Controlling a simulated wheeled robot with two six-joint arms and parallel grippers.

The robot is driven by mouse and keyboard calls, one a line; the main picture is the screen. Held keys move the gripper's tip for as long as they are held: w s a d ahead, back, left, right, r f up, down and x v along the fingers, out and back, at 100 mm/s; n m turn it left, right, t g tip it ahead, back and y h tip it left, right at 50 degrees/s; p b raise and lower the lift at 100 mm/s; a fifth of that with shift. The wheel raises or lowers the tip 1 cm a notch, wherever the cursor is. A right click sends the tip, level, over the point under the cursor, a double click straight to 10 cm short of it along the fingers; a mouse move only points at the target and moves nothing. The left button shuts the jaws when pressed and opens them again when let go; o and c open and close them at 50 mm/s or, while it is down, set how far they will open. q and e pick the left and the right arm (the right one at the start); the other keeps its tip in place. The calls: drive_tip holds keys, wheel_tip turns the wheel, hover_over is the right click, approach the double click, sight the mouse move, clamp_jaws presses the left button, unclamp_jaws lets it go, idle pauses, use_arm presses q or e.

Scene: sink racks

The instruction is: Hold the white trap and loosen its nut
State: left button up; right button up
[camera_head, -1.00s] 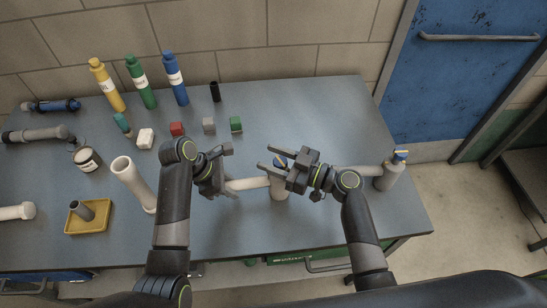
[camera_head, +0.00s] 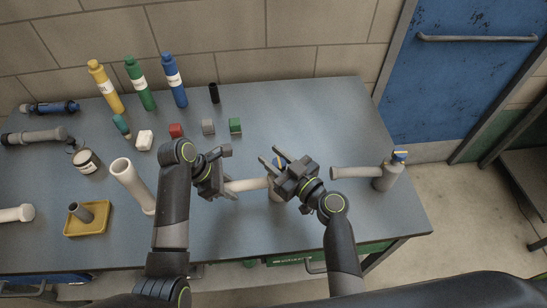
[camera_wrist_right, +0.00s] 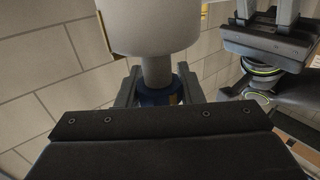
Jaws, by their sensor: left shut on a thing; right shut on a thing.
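The white trap (camera_head: 246,184) stands near the front middle of the table, its side pipe reaching left. My left gripper (camera_head: 225,180) is shut on that pipe near its left end. My right gripper (camera_head: 274,160) is shut around the blue nut on top of the trap and hides most of it in the head view. In the right wrist view, the blue nut (camera_wrist_right: 158,97) with a yellow mark sits between my right fingers, against the narrow neck of the wide white trap body (camera_wrist_right: 150,25). My left gripper (camera_wrist_right: 265,40) also shows there at upper right.
A second, similar trap (camera_head: 385,178) with a blue and yellow top stands right of my right gripper. The back right table is clear.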

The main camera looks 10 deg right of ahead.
drive_tip(key=o, duration=1)
drive_tip(key=v, duration=1.2)
use_arm(q)
drive_tip(key=o, duration=1)
